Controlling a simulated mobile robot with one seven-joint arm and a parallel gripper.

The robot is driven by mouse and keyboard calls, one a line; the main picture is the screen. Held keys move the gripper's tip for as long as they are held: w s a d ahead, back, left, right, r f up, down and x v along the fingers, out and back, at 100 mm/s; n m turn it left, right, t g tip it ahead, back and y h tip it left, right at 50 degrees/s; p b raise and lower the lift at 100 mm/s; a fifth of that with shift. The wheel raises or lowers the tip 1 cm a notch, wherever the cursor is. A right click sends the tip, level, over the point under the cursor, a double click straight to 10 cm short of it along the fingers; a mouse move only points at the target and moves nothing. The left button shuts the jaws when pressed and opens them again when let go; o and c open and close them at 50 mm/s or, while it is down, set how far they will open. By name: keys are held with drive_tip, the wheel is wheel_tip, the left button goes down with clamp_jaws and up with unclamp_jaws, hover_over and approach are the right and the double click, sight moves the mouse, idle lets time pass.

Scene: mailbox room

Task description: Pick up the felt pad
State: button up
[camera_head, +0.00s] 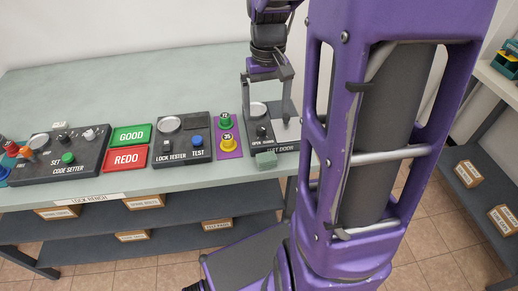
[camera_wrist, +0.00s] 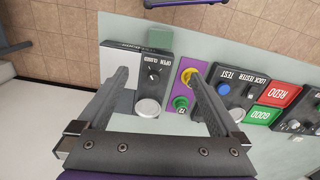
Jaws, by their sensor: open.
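The felt pad appears to be a small grey-green block (camera_head: 266,159) at the front edge of the bench, just in front of the dark open/closed switch panel. It also shows in the wrist view (camera_wrist: 160,38), at the top, beyond my fingertips. My gripper (camera_head: 266,119) is pointing down over the back part of that panel, with its fingers wide apart and nothing between them. In the wrist view my gripper (camera_wrist: 162,76) has its fingers on either side of the switch panel. The pad is apart from both fingers.
The switch panel (camera_wrist: 153,72) has a knob and a round metal disc. To its left in the head view are a purple plate with green and yellow buttons (camera_head: 228,143), the lock tester (camera_head: 183,150), green and red signs (camera_head: 130,134) and the code setter (camera_head: 87,160). The bench (camera_head: 130,85) is clear behind.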

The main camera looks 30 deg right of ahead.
drive_tip(key=b, duration=0.2)
hover_over(266, 155)
drive_tip(key=f, duration=0.7)
drive_tip(key=w+f, duration=0.1)
drive_tip(key=f, duration=0.2)
drive_tip(key=shift+d+f, duration=0.15)
drive_tip(key=shift+f, duration=0.15)
drive_tip(key=shift+s+a+f+b, duration=0.1)
drive_tip(key=shift+s+f+b, duration=0.1)
drive_tip(key=shift+f, duration=0.7)
drive_tip(key=shift+s+a+f+b, duration=0.15)
drive_tip(key=shift+f+b, duration=0.1)
drive_tip(key=shift+f, duration=0.6)
drive_tip(key=shift+s+d+f+b, duration=0.1)
drive_tip(key=shift+s+f+b, duration=0.1)
drive_tip(key=shift+f, duration=0.7)
drive_tip(key=c, duration=1.4)
drive_tip(key=shift+r, duration=0.1)
wheel_tip(266, 155, up, 10)
drive_tip(key=shift+p, duration=1.15)
